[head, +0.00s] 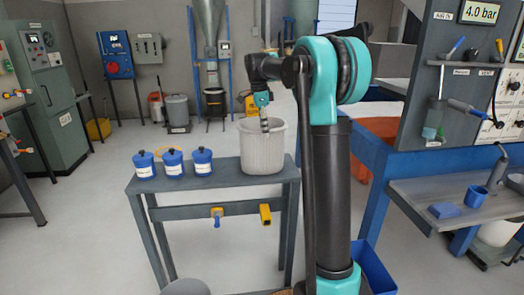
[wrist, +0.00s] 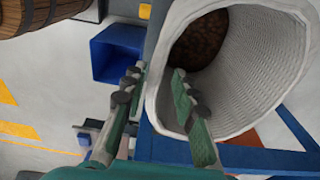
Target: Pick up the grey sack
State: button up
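The grey sack (head: 262,155) is a pale, ribbed, open-topped sack standing upright on the right end of a grey bench. In the wrist view the sack (wrist: 265,75) shows its round mouth, with brown granular contents deep inside. My gripper (head: 265,124) points down at the sack's rim in the head view. In the wrist view my gripper (wrist: 157,78) is open, its two fingers apart. The sack's left rim lies between them, with the right finger over the mouth and the left finger outside. I cannot tell whether either finger touches the wall.
Several blue labelled canisters (head: 173,163) stand left of the sack on the bench (head: 215,188). A blue bin (wrist: 112,55) and a wooden barrel (wrist: 35,18) show in the wrist view. A blue-framed workstation (head: 440,160) stands to the right. Floor is open left of the bench.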

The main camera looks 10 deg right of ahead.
send_over(266, 157)
jog(key=shift+f, duration=2.6)
grip_shut()
